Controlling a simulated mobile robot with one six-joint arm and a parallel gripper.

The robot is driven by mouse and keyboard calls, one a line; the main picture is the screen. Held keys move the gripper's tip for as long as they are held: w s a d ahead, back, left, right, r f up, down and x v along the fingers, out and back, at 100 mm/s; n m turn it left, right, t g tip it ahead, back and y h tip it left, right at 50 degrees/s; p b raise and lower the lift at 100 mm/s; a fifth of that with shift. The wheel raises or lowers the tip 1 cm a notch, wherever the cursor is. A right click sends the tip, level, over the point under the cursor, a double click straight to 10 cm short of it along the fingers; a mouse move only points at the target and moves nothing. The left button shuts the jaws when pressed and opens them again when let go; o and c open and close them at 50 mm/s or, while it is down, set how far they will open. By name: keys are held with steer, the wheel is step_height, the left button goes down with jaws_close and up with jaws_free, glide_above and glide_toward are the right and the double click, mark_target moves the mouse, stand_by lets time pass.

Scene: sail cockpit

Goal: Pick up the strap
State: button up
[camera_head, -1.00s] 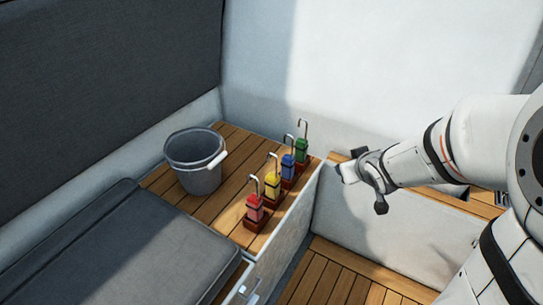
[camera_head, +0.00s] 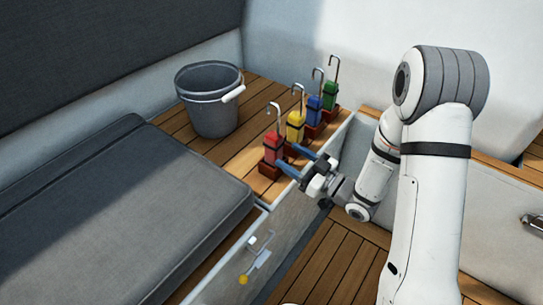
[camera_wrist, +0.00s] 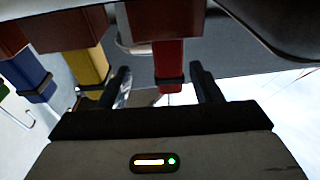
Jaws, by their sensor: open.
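Several bundled straps with metal hooks stand upright in small brown holders on the wooden bench top. The red strap (camera_head: 273,147) is nearest, followed by the yellow strap (camera_head: 295,126), the blue strap (camera_head: 314,108) and the green strap (camera_head: 329,93). My gripper (camera_head: 286,156) is open, with its two fingers pointing at the red strap from the right. In the wrist view the red strap (camera_wrist: 168,60) appears between the open fingers (camera_wrist: 162,85), with space on both sides. The yellow strap (camera_wrist: 86,66) is beside the left finger there.
A dark grey cushion (camera_head: 120,215) covers the bench at left. The slatted wooden floor (camera_head: 325,262) below is clear. A latch (camera_head: 262,243) sits on the bench's front face.

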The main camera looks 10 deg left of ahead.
mark_target(281, 151)
steer(key=x, duration=0.2)
steer(key=b+x, duration=0.1)
steer(key=x, duration=0.3)
steer(key=shift+s+a+r, duration=0.1)
steer(key=shift+s+r, duration=0.25)
steer(key=shift+c, duration=0.4)
steer(key=c, duration=1.2)
